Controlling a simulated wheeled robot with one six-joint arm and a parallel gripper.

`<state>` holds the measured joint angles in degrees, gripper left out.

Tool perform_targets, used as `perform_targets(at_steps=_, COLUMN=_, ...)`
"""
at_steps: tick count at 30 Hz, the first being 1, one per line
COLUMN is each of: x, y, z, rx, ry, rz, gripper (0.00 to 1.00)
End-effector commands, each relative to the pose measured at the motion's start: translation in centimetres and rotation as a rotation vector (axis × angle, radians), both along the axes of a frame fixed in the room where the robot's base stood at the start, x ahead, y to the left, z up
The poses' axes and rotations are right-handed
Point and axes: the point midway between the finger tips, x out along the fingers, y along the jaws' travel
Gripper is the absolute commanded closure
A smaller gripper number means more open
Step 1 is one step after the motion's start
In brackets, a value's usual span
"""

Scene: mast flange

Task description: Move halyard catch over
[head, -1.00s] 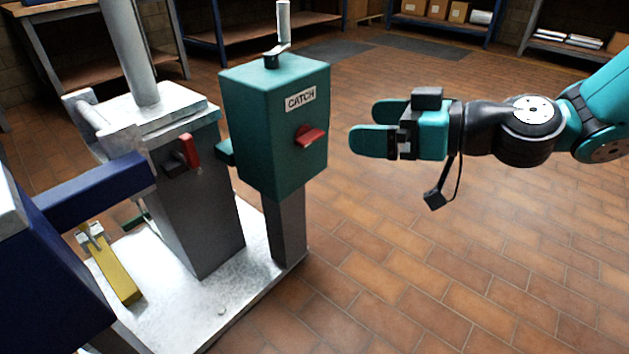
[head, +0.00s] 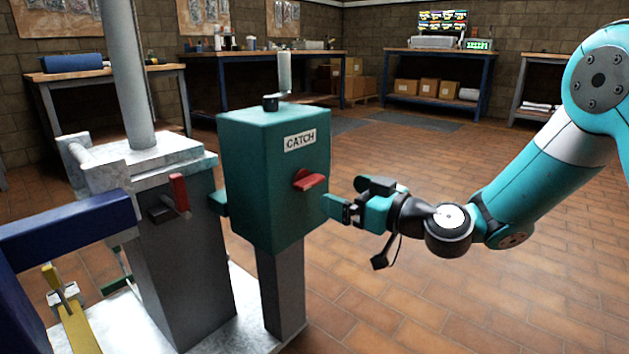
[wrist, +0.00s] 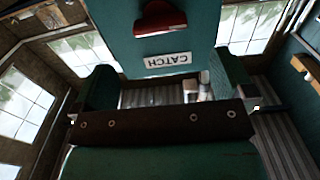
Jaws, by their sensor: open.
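The catch box (head: 270,190) is a teal box with a CATCH label on a grey post. A red lever (head: 309,180) sticks out of its right-hand face in the head view, below the label. In the wrist view the lever (wrist: 160,18) is at the top, with the label (wrist: 168,59) upside down under it. My gripper (head: 335,207) is just right of the lever and slightly lower, apart from it. Its teal fingers are open in the wrist view (wrist: 163,85), with nothing held between them.
A grey pedestal (head: 185,260) with a mast (head: 128,75) and a second red handle (head: 180,192) stands left of the box. A crank (head: 284,72) rises from the box top. A blue beam (head: 70,225) and yellow lever (head: 75,325) are at left. Floor at right is clear.

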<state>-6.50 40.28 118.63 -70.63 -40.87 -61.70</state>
Motion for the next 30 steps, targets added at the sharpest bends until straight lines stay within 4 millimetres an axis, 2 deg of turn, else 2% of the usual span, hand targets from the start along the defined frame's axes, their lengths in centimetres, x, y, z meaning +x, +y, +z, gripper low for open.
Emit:
perform_targets(at_steps=3, x=1.6, y=2.4, z=0.0, rx=0.000, ry=-0.005, rz=0.004, gripper=0.00)
perform_targets(at_steps=10, x=4.1, y=5.4, z=-0.1, rx=0.000, ry=-0.002, rz=0.003, gripper=0.00)
perform_targets(at_steps=15, x=5.0, y=6.5, z=-0.1, rx=-0.001, ry=0.001, rz=0.001, gripper=0.00)
perform_targets(at_steps=24, x=5.2, y=6.6, z=-0.1, rx=0.000, ry=0.003, rz=0.000, gripper=0.00)
perform_targets(at_steps=25, x=5.2, y=6.6, z=-0.1, rx=0.000, ry=0.003, rz=0.000, gripper=0.02)
perform_targets(at_steps=30, x=5.1, y=6.6, z=0.0, rx=-0.001, ry=0.002, rz=0.000, gripper=0.41)
